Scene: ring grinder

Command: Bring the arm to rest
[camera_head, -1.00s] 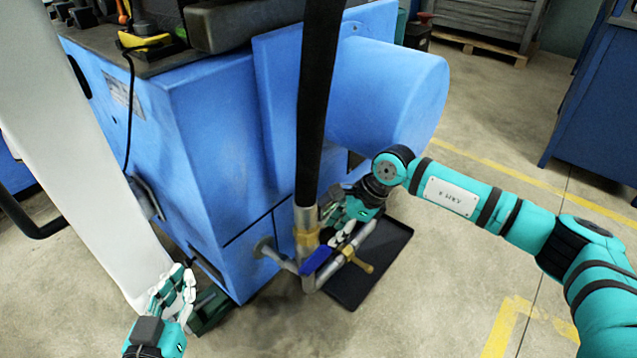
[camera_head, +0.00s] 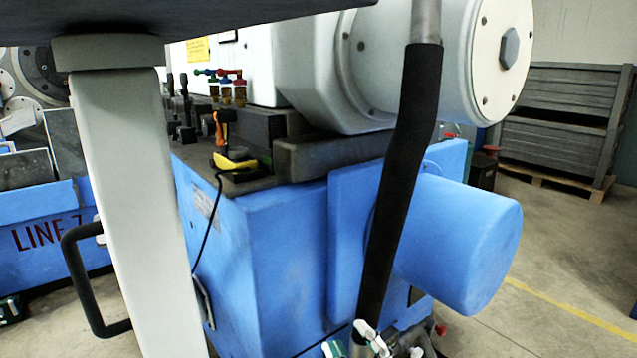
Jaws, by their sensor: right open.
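My right gripper (camera_head: 370,340) shows only in part at the bottom edge of the head view. Its white and teal finger parts are beside the lower end of the black-sleeved hose (camera_head: 396,180), where the grey pipe begins. It is open; whether it touches the pipe I cannot tell. The rest of my right arm is below the picture. My left gripper and arm are out of view.
The blue grinder (camera_head: 270,265) with its blue cylinder (camera_head: 455,245) fills the middle. A white post (camera_head: 135,200) with a black handle (camera_head: 85,285) stands at left. Grey crates (camera_head: 560,125) sit on a pallet at back right. Floor at right is clear.

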